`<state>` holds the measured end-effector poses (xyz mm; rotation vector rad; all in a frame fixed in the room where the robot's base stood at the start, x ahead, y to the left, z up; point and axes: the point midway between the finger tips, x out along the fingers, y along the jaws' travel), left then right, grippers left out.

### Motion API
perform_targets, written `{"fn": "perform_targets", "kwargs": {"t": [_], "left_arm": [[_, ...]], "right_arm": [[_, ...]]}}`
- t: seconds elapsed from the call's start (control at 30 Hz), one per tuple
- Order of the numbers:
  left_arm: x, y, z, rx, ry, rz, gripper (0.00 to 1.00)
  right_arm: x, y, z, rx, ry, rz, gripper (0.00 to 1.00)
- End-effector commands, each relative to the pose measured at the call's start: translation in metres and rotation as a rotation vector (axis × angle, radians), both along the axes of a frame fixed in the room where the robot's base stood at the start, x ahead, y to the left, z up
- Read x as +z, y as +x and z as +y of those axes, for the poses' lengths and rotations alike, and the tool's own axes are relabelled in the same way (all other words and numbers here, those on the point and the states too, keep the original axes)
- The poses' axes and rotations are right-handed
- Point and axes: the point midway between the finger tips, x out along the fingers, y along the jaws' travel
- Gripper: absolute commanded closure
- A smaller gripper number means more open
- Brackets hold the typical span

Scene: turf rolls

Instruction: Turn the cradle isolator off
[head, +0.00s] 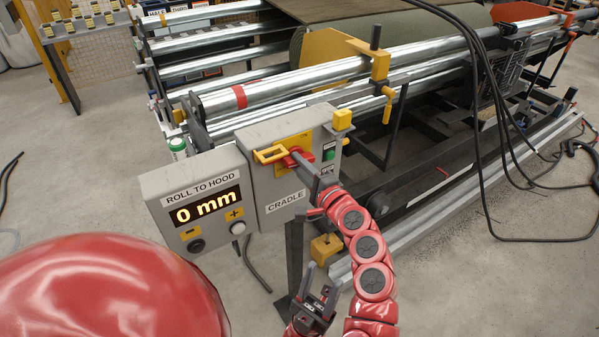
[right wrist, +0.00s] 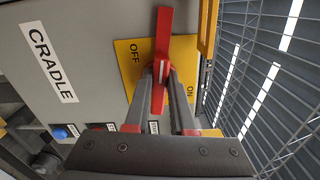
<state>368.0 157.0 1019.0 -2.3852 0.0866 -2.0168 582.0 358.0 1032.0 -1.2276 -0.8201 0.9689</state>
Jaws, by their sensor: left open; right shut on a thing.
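The cradle isolator is a red handle (right wrist: 164,40) on a yellow plate (right wrist: 128,78) on the grey box marked CRADLE (head: 262,184). My left gripper (head: 321,286) is open and empty, low beneath the box.
A ROLL TO HOOD display (head: 205,208) reading 0 mm adjoins the box. A green button (head: 328,155) is on the box's right side. Behind are metal rollers (head: 290,85) and a green turf roll (head: 400,40). Black cables (head: 487,140) hang at right.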

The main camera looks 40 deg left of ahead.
Motion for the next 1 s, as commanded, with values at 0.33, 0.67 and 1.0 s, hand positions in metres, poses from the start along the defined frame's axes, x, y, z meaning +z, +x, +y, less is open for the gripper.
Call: {"fn": "perform_targets", "kwargs": {"t": [0.33, 0.67, 1.0], "left_arm": [[-0.02, 0.0, 0.0, 0.0, 0.0, 0.0, 0.5], [-0.022, 0.0, 0.0, 0.0, 0.0, 0.0, 0.5], [-0.022, 0.0, 0.0, 0.0, 0.0, 0.0, 0.5]], "right_arm": [[-0.005, -0.001, 0.001, 0.003, -0.059, -0.138, 1.0], [-0.004, -0.001, 0.001, 0.004, -0.073, -0.168, 1.0], [-0.004, -0.001, 0.001, 0.003, -0.073, -0.168, 0.63]]}}
